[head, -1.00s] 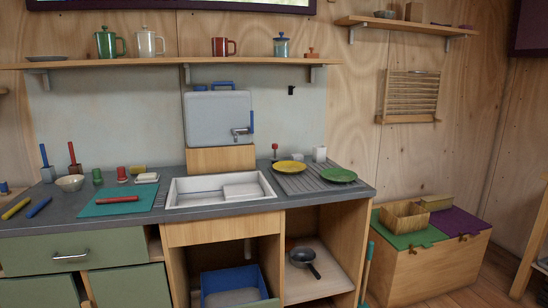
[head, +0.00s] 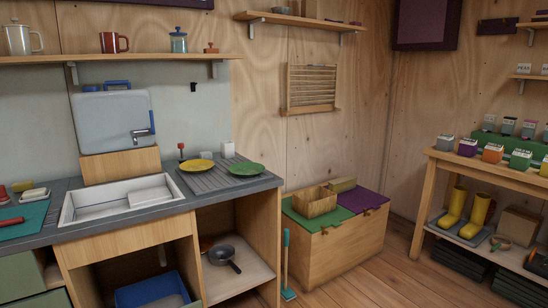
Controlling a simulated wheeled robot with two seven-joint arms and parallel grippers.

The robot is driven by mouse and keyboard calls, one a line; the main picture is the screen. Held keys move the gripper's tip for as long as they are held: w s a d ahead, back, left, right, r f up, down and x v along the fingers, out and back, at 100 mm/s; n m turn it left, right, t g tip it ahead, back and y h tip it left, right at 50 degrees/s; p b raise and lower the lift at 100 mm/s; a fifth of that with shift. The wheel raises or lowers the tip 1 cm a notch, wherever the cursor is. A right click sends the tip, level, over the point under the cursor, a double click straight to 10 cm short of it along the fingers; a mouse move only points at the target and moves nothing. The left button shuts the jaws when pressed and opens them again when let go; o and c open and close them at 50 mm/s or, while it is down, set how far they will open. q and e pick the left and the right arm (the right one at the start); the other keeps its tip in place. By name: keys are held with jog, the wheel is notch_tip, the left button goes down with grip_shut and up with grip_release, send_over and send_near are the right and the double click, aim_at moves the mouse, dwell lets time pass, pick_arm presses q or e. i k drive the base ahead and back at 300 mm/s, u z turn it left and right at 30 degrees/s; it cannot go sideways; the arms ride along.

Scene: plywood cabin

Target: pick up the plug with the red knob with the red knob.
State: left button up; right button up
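A small upright piece with a red knob (head: 181,148) on a thin stem stands on the grey counter, behind the sink's right end and left of the yellow plate. It looks like the plug; its base is small and hard to make out. The white sink basin (head: 80,213) is set in the counter in front of it, with a pale board or block lying inside. Neither of my grippers shows in the head view.
A yellow plate (head: 197,165) and green plate (head: 246,169) lie on the ribbed drainer (head: 203,182). A grey water container (head: 100,122) with a tap stands on a wooden block behind the sink. A lidded wooden chest (head: 330,255) is to the right. Floor (head: 370,280) is clear before it.

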aim_at(180, 146)
jog(key=z, duration=0.95)
jog(key=i, duration=3.35)
jog(key=u, duration=3.8)
